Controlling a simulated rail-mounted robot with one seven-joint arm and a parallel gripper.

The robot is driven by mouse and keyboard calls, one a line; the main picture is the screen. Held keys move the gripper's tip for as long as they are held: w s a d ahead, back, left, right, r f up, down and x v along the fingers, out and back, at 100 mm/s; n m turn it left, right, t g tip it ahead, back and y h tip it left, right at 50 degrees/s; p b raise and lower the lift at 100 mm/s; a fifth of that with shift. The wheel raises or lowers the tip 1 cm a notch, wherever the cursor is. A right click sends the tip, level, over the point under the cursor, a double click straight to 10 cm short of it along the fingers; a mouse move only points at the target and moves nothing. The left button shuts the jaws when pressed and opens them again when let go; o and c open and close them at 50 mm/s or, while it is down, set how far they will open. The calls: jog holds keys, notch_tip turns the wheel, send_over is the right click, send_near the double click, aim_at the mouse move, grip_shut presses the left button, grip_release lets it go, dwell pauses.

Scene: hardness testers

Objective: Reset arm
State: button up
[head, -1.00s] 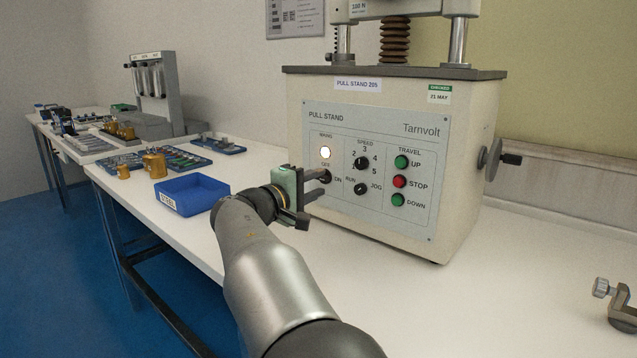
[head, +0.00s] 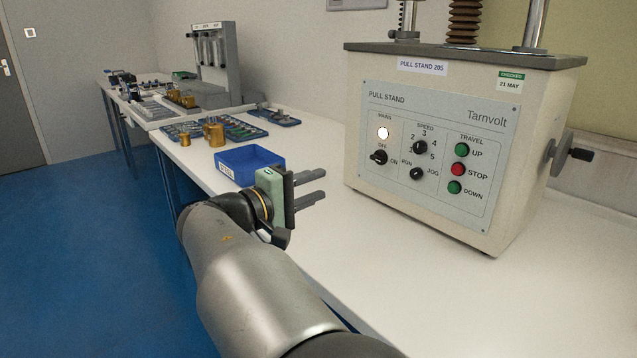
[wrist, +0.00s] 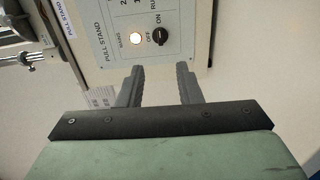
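My gripper (head: 318,186) is in front of and to the left of the pull stand (head: 520,140), apart from its panel. Its two fingers are spread with nothing between them; this gap also shows in the wrist view (wrist: 160,84). The pull stand's control panel (head: 478,203) faces me, with a lit white mains lamp (head: 383,133) and a black mains switch (head: 379,157) beneath it. In the wrist view, the lit lamp (wrist: 136,38) and the mains switch (wrist: 159,36) appear beyond the fingers.
A blue bin (head: 244,172) stands on the white bench just behind my gripper. Brass weights (head: 215,134) and blue trays of small parts (head: 274,117) lie further back. A grey apparatus (head: 213,57) stands beyond them. The bench in front of the stand is clear.

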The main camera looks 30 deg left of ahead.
dwell(0.3)
jog(key=w+d+r+m+g+h+p, duration=0.1)
jog(key=w+d+g+p, duration=0.25)
jog(key=d, duration=0.65)
jog(key=w+d+m+g+p, duration=0.25)
jog(key=d+p, duration=0.25)
jog(key=d, duration=0.4)
jog(key=s+d+r+m+g+p, duration=0.1)
jog(key=s+d+g+p, duration=0.15)
jog(key=d, duration=0.35)
jog(key=s+d+g+p, duration=0.2)
jog(key=d+g+p, duration=0.15)
jog(key=d, duration=0.25)
jog(key=s+d+r+m+g+y+p, duration=0.1)
jog(key=s+d+m+y+p, duration=0.1)
jog(key=s+d+p, duration=0.2)
jog(key=s+d+r+m+g+y+p, duration=0.1)
jog(key=s+d+m+y+p, duration=0.2)
jog(key=s+p, duration=0.3)
jog(key=s+d+r+m+g+y+p, duration=0.1)
jog(key=s+d+p, duration=0.4)
jog(key=s, duration=0.7)
jog(key=shift+r+m+g+y+p, duration=0.4)
jog(key=shift+m+g+y, duration=0.2)
jog(key=shift+m+y, duration=0.55)
